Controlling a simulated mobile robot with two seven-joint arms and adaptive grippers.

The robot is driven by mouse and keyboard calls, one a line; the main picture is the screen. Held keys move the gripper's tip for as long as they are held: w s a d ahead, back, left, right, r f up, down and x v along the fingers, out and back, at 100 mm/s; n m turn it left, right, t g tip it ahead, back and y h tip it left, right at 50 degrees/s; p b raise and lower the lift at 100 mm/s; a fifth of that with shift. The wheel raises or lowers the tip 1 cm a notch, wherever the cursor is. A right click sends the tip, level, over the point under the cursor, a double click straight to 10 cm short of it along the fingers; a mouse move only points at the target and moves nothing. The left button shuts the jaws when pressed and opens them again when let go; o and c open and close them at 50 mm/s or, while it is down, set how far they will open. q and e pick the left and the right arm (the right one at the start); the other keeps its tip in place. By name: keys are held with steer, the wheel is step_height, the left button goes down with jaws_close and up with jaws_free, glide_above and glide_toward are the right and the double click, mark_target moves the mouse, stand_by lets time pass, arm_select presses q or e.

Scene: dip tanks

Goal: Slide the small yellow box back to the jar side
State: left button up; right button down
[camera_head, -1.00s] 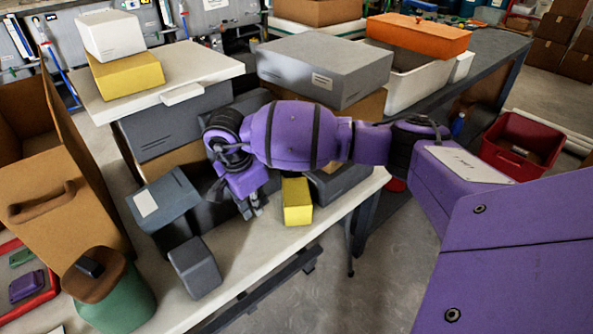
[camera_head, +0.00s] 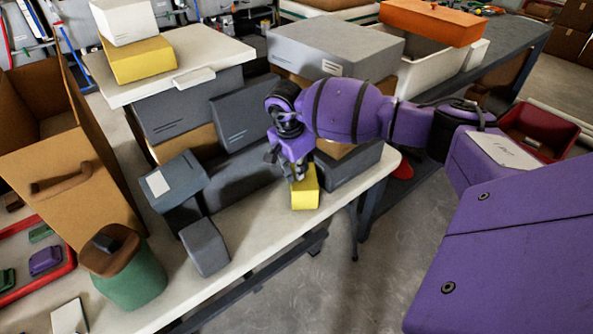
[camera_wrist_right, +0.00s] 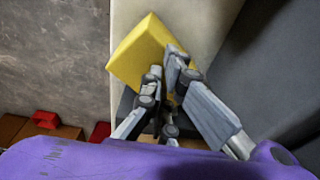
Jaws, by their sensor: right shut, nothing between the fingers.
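The small yellow box (camera_head: 306,198) stands near the front edge of the white table, right of the small grey box. The jar (camera_head: 134,278), green with a brown lid, is at the table's left end. My right gripper (camera_head: 297,176) is shut and empty, pointing down at the yellow box and hiding part of its top in the head view. In the right wrist view, the shut fingertips (camera_wrist_right: 167,62) overlap the yellow box's (camera_wrist_right: 138,52) edge; I cannot tell whether they touch it. My left gripper is not in view.
A small grey box (camera_head: 205,249) and a grey box with a white label (camera_head: 172,183) stand between jar and yellow box. Larger grey boxes (camera_head: 345,172) are stacked behind. The table strip (camera_head: 250,222) between small grey and yellow boxes is clear.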

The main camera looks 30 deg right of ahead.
steer(key=shift+s+a+f, duration=0.1)
steer(key=shift+s+f, duration=0.15)
steer(key=shift+f, duration=0.1)
steer(key=shift+a, duration=0.35)
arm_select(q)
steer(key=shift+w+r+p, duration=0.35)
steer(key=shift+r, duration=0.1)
arm_select(e)
steer(key=s+a, duration=0.1)
steer(key=a, duration=1.3)
steer(key=shift+s+a, duration=0.2)
steer(key=shift+a, duration=0.15)
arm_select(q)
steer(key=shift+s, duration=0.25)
arm_select(e)
steer(key=shift+w+d+r, duration=0.1)
steer(key=shift+r, duration=0.1)
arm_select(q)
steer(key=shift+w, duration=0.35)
